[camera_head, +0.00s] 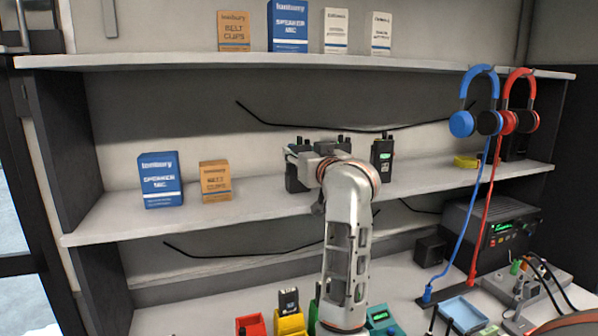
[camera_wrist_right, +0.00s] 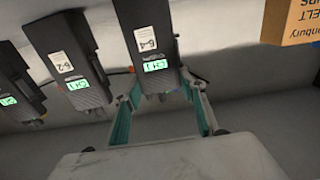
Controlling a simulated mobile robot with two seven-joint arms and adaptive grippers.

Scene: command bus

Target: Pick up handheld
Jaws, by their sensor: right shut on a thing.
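Several black handheld radios with green screens stand in a row on the middle shelf. My right gripper (camera_head: 302,156) reaches over the shelf and is shut on the leftmost handheld (camera_head: 293,176). In the right wrist view, which is turned over, this handheld (camera_wrist_right: 148,38) shows a white label and a lit screen, with the fingers of my right gripper (camera_wrist_right: 162,88) on either side of it. A second handheld (camera_wrist_right: 66,55) and a third (camera_wrist_right: 14,88) stand beside it there. The rightmost handheld (camera_head: 382,158) is clear of my arm; those between are partly hidden. My left gripper is out of view.
A blue box (camera_head: 160,181) and an orange box (camera_head: 215,181) stand left on the middle shelf (camera_head: 120,222). Blue headphones (camera_head: 463,122) and red headphones (camera_head: 525,121) hang at right. Coloured trays and a radio unit (camera_head: 493,232) sit on the counter below.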

